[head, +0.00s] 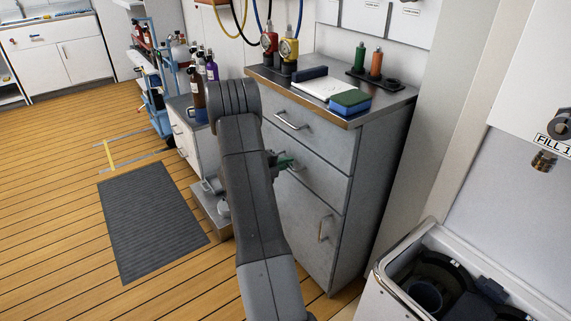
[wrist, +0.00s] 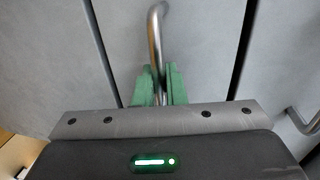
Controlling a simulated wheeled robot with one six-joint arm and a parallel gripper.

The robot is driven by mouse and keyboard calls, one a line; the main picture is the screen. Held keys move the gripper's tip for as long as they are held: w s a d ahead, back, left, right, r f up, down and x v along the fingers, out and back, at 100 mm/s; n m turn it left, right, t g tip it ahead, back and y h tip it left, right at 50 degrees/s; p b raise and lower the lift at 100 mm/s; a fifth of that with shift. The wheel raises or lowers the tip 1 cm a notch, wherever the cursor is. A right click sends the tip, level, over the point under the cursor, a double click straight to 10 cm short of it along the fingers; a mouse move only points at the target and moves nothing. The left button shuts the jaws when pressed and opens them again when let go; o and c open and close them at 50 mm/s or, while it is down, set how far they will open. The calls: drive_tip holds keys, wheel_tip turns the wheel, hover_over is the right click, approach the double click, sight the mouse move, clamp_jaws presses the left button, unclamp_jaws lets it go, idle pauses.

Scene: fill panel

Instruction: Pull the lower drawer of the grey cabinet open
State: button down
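The grey cabinet (head: 345,195) stands right of centre in the head view. Its upper drawer (head: 318,135) has a bar handle (head: 292,121) and looks closed. The lower drawer (head: 318,179) below it looks flush with the cabinet front. My gripper (head: 285,161) is at the lower drawer's handle, partly behind my arm. In the wrist view the metal handle (wrist: 154,35) runs between the green fingers of my gripper (wrist: 159,83). The fingers are close together on both sides of the bar and look shut on it.
A cupboard door with a handle (head: 325,228) is below the drawer. A sponge (head: 350,102) and bottles stand on the cabinet top. An open white bin (head: 385,285) is at lower right. A dark mat (head: 150,220) lies on the wooden floor at left.

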drive_tip(key=shift+s+a, duration=0.1)
drive_tip(key=shift+a, duration=0.05)
drive_tip(key=f+p+v, duration=0.3)
drive_tip(key=p+v, duration=0.3)
drive_tip(key=v, duration=1.1)
drive_tip(key=shift+s+a+f, duration=0.2)
drive_tip(key=shift+s+a, duration=0.3)
drive_tip(key=shift+a, duration=0.1)
drive_tip(key=c, duration=1.6)
unclamp_jaws()
drive_tip(key=shift+c, duration=0.2)
drive_tip(key=p+v, duration=0.1)
drive_tip(key=v, duration=1.2)
drive_tip(key=shift+s+a+p, duration=0.25)
drive_tip(key=shift+a+p, duration=0.05)
drive_tip(key=shift+p, duration=0.05)
drive_tip(key=shift+r, duration=0.1)
